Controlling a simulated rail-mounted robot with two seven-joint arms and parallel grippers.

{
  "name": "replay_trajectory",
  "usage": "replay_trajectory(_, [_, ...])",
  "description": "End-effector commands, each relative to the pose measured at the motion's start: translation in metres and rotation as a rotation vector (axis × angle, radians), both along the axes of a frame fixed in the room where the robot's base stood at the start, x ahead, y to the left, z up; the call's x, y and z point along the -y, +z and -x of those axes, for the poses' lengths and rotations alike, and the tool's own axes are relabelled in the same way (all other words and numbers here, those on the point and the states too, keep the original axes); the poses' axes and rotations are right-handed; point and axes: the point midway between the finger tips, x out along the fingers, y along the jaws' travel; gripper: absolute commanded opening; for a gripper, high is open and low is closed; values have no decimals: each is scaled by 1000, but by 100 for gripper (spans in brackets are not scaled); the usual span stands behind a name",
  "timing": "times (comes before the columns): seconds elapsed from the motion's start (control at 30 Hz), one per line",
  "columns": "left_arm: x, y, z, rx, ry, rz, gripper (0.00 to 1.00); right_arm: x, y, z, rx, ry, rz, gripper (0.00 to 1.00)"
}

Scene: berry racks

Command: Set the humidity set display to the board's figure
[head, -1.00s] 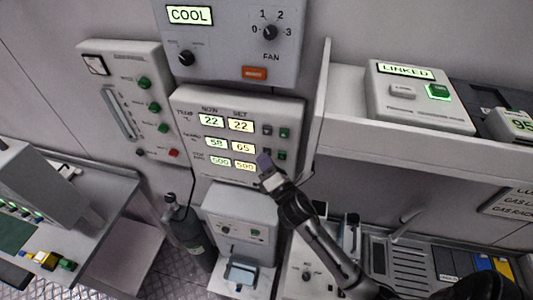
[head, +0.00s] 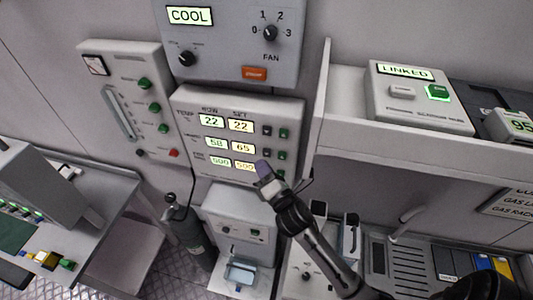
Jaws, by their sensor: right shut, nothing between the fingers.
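The control panel (head: 182,112) on the wall has NOW and SET columns. Its top row reads 22 and 22. In the humidity row, the now display (head: 216,143) reads 58 and the humidity set display (head: 243,148) reads 65. The third row is partly blurred. Each row has a dark button and a green button at the right; the humidity row's green button (head: 284,133) is among those in view. My right gripper (head: 263,168) is shut and empty, in front of the panel's lower part beside the third row. My left gripper is out of view. No board with a humidity figure shows.
Above is a unit with a COOL display (head: 190,16), a fan dial (head: 270,33) and an orange button (head: 254,73). A side panel (head: 126,110) is at left. A shelf at right holds a LINKED box (head: 420,105). A gas cylinder (head: 187,228) stands below.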

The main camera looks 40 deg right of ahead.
Motion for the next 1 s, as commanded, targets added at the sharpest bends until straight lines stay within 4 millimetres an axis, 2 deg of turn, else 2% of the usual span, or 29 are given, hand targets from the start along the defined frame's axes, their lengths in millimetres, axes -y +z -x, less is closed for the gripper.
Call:
replay_trajectory(0.5, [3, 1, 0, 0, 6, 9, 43, -36, 0, 23, -1, -1, 0, 0])
replay_trajectory(1.0, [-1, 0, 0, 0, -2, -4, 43, -38, 0, 24, 0, 0, 0, 0])
